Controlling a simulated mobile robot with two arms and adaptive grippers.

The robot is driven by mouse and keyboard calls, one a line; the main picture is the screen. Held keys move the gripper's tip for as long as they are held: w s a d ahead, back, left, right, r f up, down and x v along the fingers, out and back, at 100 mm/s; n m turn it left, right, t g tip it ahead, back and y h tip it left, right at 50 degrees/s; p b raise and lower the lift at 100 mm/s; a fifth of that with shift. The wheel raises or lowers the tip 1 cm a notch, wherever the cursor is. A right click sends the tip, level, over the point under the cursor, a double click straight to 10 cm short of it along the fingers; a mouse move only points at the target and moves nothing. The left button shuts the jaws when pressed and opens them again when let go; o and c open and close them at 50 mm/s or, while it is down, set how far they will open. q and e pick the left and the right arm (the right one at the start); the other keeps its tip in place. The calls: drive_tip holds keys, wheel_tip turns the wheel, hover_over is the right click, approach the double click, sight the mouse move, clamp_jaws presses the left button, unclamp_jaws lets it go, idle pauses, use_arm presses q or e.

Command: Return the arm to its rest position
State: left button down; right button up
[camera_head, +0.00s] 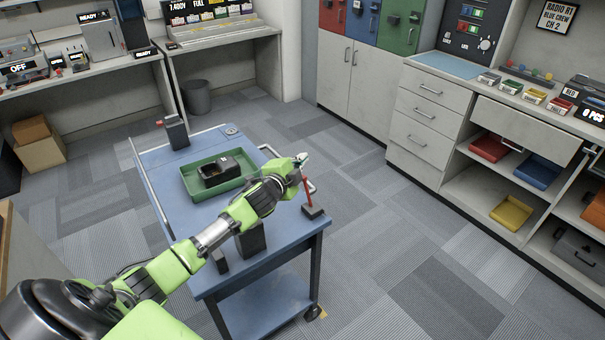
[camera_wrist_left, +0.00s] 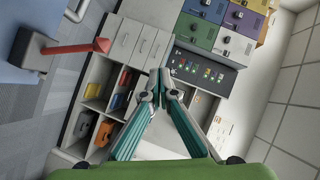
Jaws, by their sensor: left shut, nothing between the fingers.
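My left arm reaches in from the lower left over a blue cart (camera_head: 291,241). Its gripper (camera_head: 302,158) is beyond the cart's green tray, near the cart's right edge. In the left wrist view the two fingers (camera_wrist_left: 160,80) meet at their tips, shut with nothing between them. The fingers point out toward the cabinets, and no object touches them. My right gripper shows in neither view.
A green tray (camera_head: 191,188) holding a black device (camera_head: 213,173) sits on the cart. A dark stand with a red rod (camera_head: 307,190) is close to the gripper; the rod also shows in the wrist view (camera_wrist_left: 75,48). A dark radio (camera_head: 176,132) stands at the cart's far edge. Floor right of the cart is clear.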

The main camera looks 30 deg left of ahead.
use_arm(q)
drive_tip(key=shift+r, duration=0.95)
